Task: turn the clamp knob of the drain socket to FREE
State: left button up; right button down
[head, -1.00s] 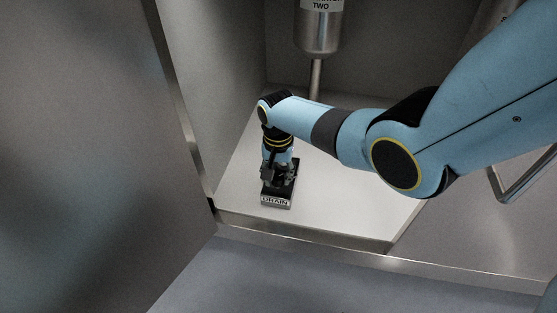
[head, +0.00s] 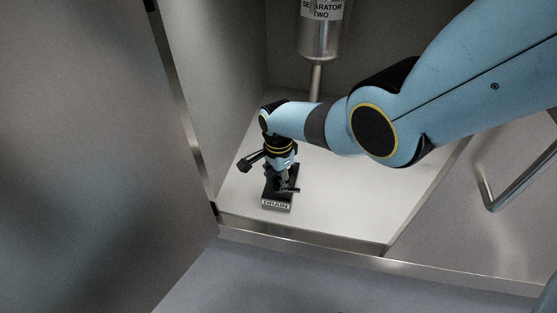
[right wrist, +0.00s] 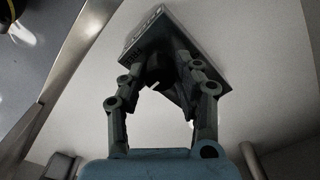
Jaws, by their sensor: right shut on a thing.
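The drain socket (head: 270,196) is a small black block with a white DRAIN label on its front, standing on the pale cabinet floor. My right gripper (head: 284,184) points down onto it from above. In the right wrist view the fingers (right wrist: 160,78) close in on a dark part at the socket block (right wrist: 205,42), which I take to be the clamp knob (right wrist: 159,73). The gripper is shut on it. The fingers hide most of the knob, and I cannot read its setting. My left gripper is not in view.
A metal vessel (head: 318,38) labelled SEPARATOR TWO hangs behind, with a thin pipe running down. A large grey panel (head: 85,150) stands at left. A raised metal edge (head: 300,237) runs along the front. A bar handle (head: 520,178) is at right. The pale floor (head: 350,200) beside the socket is clear.

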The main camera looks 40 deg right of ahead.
aim_at(279, 181)
dwell(0.5)
jog(key=c, duration=0.9)
grip_release()
jog(key=shift+c, duration=0.2)
jog(key=shift+r, duration=0.15)
notch_tip(279, 181, up, 12)
jog(key=shift+m, duration=0.3)
